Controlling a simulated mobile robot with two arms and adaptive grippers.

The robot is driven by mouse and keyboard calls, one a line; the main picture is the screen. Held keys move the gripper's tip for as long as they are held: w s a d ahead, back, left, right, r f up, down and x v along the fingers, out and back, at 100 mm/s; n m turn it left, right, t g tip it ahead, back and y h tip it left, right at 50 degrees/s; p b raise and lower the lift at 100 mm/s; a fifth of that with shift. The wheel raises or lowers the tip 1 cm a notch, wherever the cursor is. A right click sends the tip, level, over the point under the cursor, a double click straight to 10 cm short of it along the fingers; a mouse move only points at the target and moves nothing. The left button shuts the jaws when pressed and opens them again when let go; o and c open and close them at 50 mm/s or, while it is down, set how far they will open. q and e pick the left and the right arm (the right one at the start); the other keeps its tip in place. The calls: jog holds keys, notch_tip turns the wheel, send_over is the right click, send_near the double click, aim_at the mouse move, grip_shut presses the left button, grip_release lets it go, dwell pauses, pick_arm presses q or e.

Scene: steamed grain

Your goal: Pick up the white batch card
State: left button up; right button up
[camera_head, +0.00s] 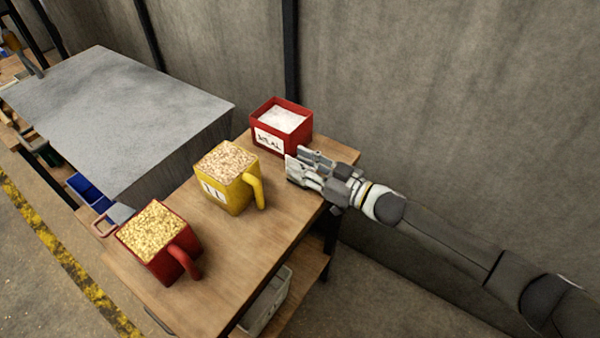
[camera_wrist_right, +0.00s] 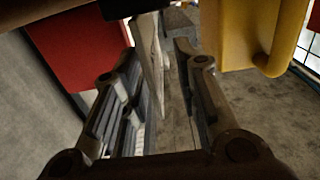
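The white card (camera_wrist_right: 147,50) shows in the right wrist view as a narrow upright sheet, steeply foreshortened, between the fingers of my right gripper (camera_wrist_right: 158,85). The fingers are apart. The card lies nearer the left finger, and a gap shows before the right one; I cannot tell whether it touches the left finger. In the head view my right gripper (camera_head: 302,168) is just in front of the red box (camera_head: 294,133), at the back of the wooden table. I cannot clearly separate the card from the gripper there. My left gripper is not in view.
The red box holds white powder and bears a white label (camera_head: 268,140). A yellow jug of grain (camera_head: 232,195) stands left of my right gripper. A red jug of grain (camera_head: 163,272) stands at the front. A grey-topped block (camera_head: 120,100) adjoins the wooden table (camera_head: 265,235).

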jog(key=shift+w+a, duration=0.2)
jog(key=shift+a, duration=0.1)
jog(key=shift+c, duration=0.3)
grip_shut()
